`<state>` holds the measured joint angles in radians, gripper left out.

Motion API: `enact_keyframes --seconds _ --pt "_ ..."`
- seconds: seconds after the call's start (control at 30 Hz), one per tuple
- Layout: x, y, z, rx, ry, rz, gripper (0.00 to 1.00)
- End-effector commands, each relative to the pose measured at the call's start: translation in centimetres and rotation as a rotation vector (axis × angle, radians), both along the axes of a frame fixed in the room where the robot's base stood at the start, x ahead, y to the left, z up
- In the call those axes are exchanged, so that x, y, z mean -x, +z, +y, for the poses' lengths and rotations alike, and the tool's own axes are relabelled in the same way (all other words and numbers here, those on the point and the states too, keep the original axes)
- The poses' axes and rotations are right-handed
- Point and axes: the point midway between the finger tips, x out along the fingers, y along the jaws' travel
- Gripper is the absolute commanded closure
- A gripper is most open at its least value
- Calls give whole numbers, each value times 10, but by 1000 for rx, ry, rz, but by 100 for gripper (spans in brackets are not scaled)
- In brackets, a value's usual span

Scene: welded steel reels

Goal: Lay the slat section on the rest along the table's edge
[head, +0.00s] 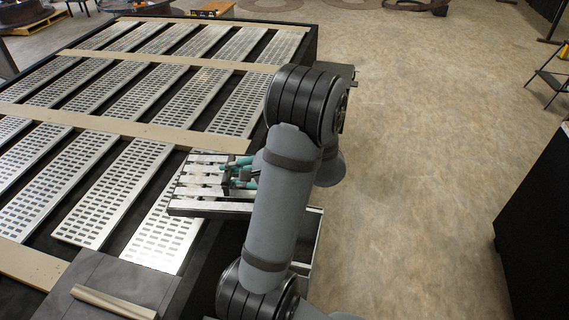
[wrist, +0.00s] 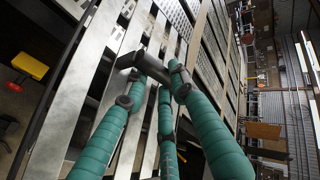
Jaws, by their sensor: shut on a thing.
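The slat section (head: 195,190), several pale metal bars side by side with dark gaps, is at the table's right side in the head view. My gripper (head: 238,176), with green-wrapped fingers, is at its right end and shut on it. The section appears held above or at the table edge; its exact height is unclear. In the wrist view the fingers of my gripper (wrist: 157,72) meet at a dark bar, with long pale slats (wrist: 100,75) running behind. The exact contact is partly hidden by the fingers. I cannot surely pick out the rest along the edge.
The dark table (head: 130,236) carries rows of perforated metal panels (head: 115,190) between beige strips (head: 120,128). A beige bar (head: 113,300) lies on a dark plate at the near end. Open floor (head: 430,130) lies to the right, with a black cabinet (head: 540,225) beyond.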

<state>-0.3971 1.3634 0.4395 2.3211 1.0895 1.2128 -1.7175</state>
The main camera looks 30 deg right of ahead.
Motion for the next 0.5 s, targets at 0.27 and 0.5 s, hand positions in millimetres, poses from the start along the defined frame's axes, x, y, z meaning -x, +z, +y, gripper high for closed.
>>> enact_keyframes --seconds 0.27,0.5 --pt "-6 3 127 -6 337 -5 100" --pt "17 2 233 -9 623 -3 100"
